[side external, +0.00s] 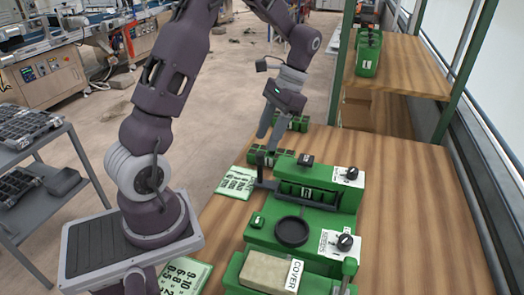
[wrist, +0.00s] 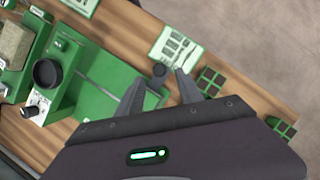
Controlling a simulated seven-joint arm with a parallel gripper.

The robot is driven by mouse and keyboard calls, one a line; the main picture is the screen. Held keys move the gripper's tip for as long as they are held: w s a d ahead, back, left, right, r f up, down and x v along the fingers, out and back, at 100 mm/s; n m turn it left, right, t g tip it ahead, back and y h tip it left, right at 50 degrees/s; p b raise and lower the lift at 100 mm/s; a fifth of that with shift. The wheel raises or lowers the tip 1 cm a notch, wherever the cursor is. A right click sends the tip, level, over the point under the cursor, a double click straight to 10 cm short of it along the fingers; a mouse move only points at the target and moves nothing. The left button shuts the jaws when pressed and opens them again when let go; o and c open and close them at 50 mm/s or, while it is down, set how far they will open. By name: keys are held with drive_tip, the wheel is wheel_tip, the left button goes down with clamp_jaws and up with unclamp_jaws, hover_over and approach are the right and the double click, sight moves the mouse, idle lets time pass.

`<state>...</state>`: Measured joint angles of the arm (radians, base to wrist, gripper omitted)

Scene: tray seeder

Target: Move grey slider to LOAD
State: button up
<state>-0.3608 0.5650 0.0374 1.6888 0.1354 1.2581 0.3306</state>
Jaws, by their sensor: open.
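The green seeder machine (side external: 345,182) stands on the wooden table. A dark grey slider (side external: 260,168), with an upright handle, sits at its left end beside the slotted section. In the wrist view the round top of the slider handle (wrist: 159,70) shows between my fingertips, near the left one. My gripper (side external: 270,132) is open and empty, pointing down above the left end of the machine. It also shows in the wrist view (wrist: 163,77). I cannot tell its exact height above the handle. No LOAD mark is readable.
A black round cup (side external: 291,231) and a block by a COVER label (side external: 268,271) are nearer. Printed cards (side external: 237,182) and small green trays (wrist: 210,81) lie beside it. The table's right side is clear.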

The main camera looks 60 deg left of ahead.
sight(261, 153)
drive_tip(key=x, duration=0.5)
clamp_jaws()
drive_tip(key=shift+w+r, duration=0.1)
idle(1.2)
